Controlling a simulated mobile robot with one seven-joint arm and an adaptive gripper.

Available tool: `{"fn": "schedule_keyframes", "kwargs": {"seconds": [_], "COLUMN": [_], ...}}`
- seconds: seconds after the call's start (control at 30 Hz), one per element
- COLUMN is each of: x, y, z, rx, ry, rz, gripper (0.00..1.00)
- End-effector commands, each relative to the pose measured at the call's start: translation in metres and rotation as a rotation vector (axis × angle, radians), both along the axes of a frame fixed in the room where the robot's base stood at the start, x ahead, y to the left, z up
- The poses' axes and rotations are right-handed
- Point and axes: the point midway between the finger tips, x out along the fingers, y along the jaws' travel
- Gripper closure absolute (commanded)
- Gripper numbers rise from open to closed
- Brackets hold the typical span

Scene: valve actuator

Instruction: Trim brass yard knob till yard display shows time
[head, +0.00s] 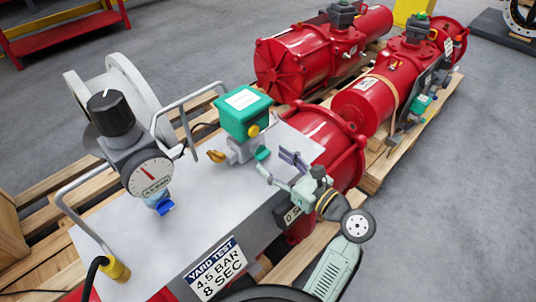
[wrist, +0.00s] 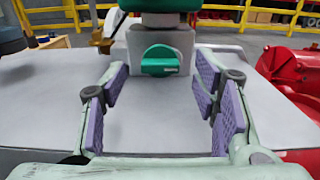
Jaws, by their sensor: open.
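A brass-coloured fitting (head: 216,156), which looks like the brass knob, sticks out left from the grey valve body under a green box (head: 243,112). In the wrist view the brass piece (wrist: 103,34) is at the upper left, outside my fingers. A green knob (head: 263,153) is on the valve's front; in the wrist view this green knob (wrist: 160,61) lies ahead between my fingers, apart from them. My gripper (head: 280,166) is open and empty, its purple pads (wrist: 160,88) spread apart. The dark display (head: 291,213) reads "0 S", partly hidden by my arm.
A regulator with a black knob (head: 110,112) and a gauge (head: 150,177) stands left on the white bench top (head: 150,235). Metal rails flank it. A placard (head: 216,268) reads "YARD TEST 4.5 BAR 8 SEC". Red actuators (head: 320,55) lie on pallets behind.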

Motion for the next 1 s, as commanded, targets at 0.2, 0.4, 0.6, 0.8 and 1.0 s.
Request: {"fn": "schedule_keyframes", "kwargs": {"seconds": [0.2, 0.4, 0.6, 0.8, 1.0], "x": [0.017, 0.020, 0.020, 0.020, 0.020], "y": [0.017, 0.020, 0.020, 0.020, 0.020], "z": [0.000, 0.000, 0.000, 0.000, 0.000], "rx": [0.000, 0.000, 0.000, 0.000, 0.000], "ry": [0.000, 0.000, 0.000, 0.000, 0.000], "rz": [0.000, -0.001, -0.001, -0.001, -0.001], "gripper": [0.45, 0.45, 0.48, 0.62, 0.75]}}
